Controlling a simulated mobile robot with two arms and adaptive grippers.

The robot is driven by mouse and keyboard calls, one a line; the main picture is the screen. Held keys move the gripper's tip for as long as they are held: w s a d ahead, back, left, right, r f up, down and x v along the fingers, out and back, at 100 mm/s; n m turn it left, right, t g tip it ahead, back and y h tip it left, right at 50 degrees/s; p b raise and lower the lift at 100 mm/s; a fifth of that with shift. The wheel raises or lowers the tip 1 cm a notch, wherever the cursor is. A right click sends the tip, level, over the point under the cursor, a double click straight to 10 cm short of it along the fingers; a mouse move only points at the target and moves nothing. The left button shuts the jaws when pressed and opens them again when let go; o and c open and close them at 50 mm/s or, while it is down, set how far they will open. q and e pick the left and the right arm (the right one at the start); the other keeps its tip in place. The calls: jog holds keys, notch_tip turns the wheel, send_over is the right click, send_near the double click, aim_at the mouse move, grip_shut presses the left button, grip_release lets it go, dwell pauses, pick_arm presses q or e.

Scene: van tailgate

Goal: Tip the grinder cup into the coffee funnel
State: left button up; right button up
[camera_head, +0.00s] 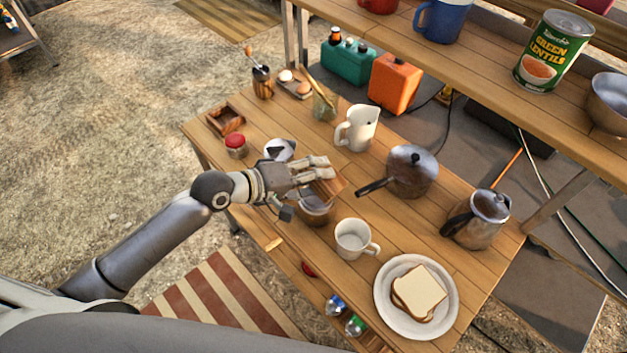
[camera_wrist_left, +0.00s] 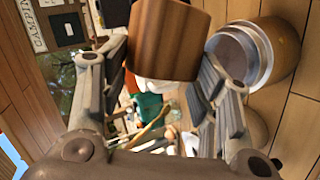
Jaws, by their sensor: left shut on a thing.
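The grinder cup, a brown wooden cylinder (camera_head: 329,186), is held in my left gripper (camera_head: 318,177) above the table. In the left wrist view the cup (camera_wrist_left: 168,38) sits between the two fingers of the gripper (camera_wrist_left: 160,75). It looks tilted in the head view; its mouth and contents are hidden. A round, open metal vessel (camera_head: 314,211), which seems to hold the coffee funnel, stands just below the cup, partly covered by it. Its shiny rim (camera_wrist_left: 238,52) shows beside the cup in the left wrist view. My right gripper is not in view.
A white mug (camera_head: 354,238) stands close to the vessel. A lidded saucepan (camera_head: 412,172) is to the right, its handle pointing toward my gripper. A cream jug (camera_head: 357,128), a red-lidded jar (camera_head: 236,146), a kettle (camera_head: 478,219) and a bread plate (camera_head: 388,307) stand around.

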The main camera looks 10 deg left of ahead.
pick_arm(q)
jog(key=shift+w+a+f+n+g+h+b, duration=0.3)
jog(key=shift+n+h+b, duration=0.35)
jog(key=shift+b, duration=0.65)
jog(key=shift+w+a+f+n+g+h+b, duration=0.1)
jog(key=shift+a+f+n+h+b, duration=0.4)
jog(key=shift+b, duration=0.8)
jog(key=shift+w+d+n+h+b, duration=0.15)
jog(key=shift+n+h+b, duration=0.4)
jog(key=shift+n+b, duration=0.3)
jog(key=shift+w+a+r+n+h+b, duration=0.1)
jog(key=shift+a+r+n+h+b, duration=0.1)
jog(key=shift+n+h+b, duration=0.25)
dwell(0.4)
